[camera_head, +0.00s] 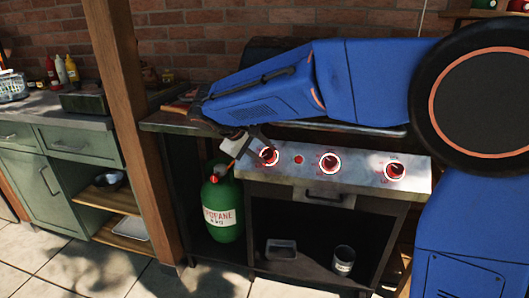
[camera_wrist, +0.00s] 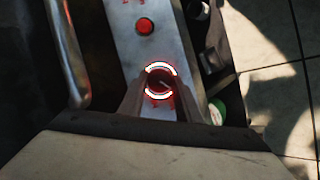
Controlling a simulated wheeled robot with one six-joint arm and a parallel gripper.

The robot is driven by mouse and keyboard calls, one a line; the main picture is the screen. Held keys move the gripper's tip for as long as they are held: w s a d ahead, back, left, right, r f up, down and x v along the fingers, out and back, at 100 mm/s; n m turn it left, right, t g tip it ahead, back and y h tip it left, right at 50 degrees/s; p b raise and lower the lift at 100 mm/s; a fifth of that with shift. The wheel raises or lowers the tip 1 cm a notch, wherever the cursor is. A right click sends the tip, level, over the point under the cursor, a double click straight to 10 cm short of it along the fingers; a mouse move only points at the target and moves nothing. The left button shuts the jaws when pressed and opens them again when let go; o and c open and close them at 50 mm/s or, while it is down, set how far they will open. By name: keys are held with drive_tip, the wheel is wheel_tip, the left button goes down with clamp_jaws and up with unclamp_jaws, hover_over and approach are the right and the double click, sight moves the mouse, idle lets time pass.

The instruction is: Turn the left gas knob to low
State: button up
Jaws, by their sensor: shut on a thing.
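The left gas knob (camera_head: 269,157) is a red knob inside a lit ring, at the left end of the grill's steel control panel (camera_head: 347,165). My gripper (camera_head: 254,142) reaches it from the upper left in the head view. In the wrist view the knob (camera_wrist: 160,82) sits between the two fingertips of my gripper (camera_wrist: 159,88), which are shut on it. The ring glows white and red around it, with a small part bluish. A pale pointer line shows on the knob, but its exact setting is too small to read.
A red button (camera_head: 299,159), a middle knob (camera_head: 329,162) and a right knob (camera_head: 395,170) share the panel. A green propane bottle (camera_head: 222,207) stands below left. A wooden post (camera_head: 130,110) rises left of the grill. My blue arm spans above the panel.

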drive_tip(key=shift+n+t, duration=0.3)
drive_tip(key=shift+n, duration=0.5)
drive_tip(key=o, duration=1.1)
drive_tip(key=shift+c, duration=0.2)
drive_tip(key=shift+s, duration=0.1)
drive_tip(key=v, duration=1.7)
drive_tip(key=shift+s+a, duration=0.2)
drive_tip(key=shift+a, duration=0.1)
drive_tip(key=shift+f, duration=0.1)
